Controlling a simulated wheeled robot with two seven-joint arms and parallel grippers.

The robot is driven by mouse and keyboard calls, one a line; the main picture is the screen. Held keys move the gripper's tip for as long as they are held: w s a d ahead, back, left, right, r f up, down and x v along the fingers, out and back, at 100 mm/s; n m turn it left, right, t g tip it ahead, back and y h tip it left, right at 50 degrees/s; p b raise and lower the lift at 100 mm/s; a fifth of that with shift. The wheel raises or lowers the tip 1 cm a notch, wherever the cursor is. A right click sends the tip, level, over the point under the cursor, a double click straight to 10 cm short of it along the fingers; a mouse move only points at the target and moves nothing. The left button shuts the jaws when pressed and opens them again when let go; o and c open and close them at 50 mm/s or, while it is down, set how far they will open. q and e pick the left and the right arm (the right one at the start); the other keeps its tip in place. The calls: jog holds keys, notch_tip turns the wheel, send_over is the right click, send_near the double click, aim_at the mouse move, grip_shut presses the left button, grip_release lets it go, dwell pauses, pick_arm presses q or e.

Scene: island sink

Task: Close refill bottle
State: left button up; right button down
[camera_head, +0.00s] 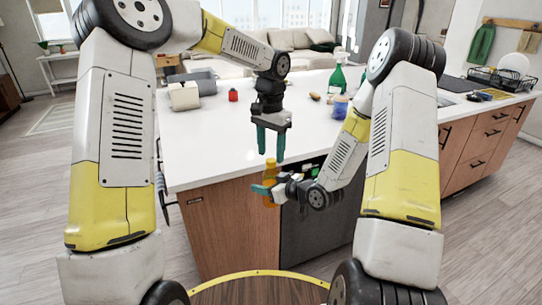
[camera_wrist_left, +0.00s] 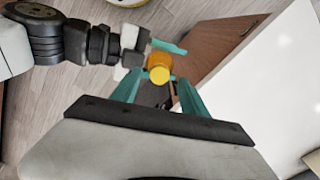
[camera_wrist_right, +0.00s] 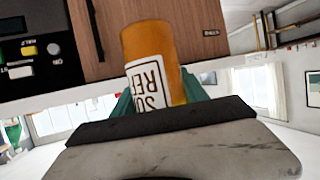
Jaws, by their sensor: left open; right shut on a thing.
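The orange refill bottle (camera_head: 270,172) stands roughly upright in the air in front of the island's near side. My right gripper (camera_head: 268,188) is shut around its body. In the right wrist view the bottle (camera_wrist_right: 152,50) shows a white label with black letters, upside down in the picture. My left gripper (camera_head: 271,157) is open, pointing down just above the bottle's top. In the left wrist view the yellow bottle top (camera_wrist_left: 160,75) shows between the tips of the open left fingers. I cannot tell whether they touch it or whether a separate cap sits on it.
The white island top (camera_head: 215,135) is largely clear near me. A grey bin (camera_head: 200,82), a beige container (camera_head: 184,96), a small red object (camera_head: 233,95), a green spray bottle (camera_head: 338,78) and a blue jar (camera_head: 339,107) stand farther back. A dark appliance front (camera_head: 312,235) is below the right arm.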

pick_arm(q)
notch_tip(320, 180, up, 10)
dwell(0.3)
dwell(0.3)
jog(key=s+a+r+n+t, duration=0.2)
jog(key=s+a+r, duration=0.1)
jog(key=s+a, duration=0.3)
jog(key=s+a+r+n+t, duration=0.1)
jog(key=s+a+r+n, duration=0.15)
jog(key=s+a, duration=0.4)
jog(key=s+a+f+n+t+h, duration=0.1)
jog(key=s+a+n, duration=0.1)
jog(key=s, duration=0.3)
jog(key=s+a+f+n+t+h, duration=0.1)
jog(key=s+a+f+t, duration=0.1)
jog(key=s+a, duration=0.3)
jog(key=shift+s+f+n, duration=0.25)
jog(key=shift+s+n, duration=0.1)
jog(key=shift+s, duration=0.45)
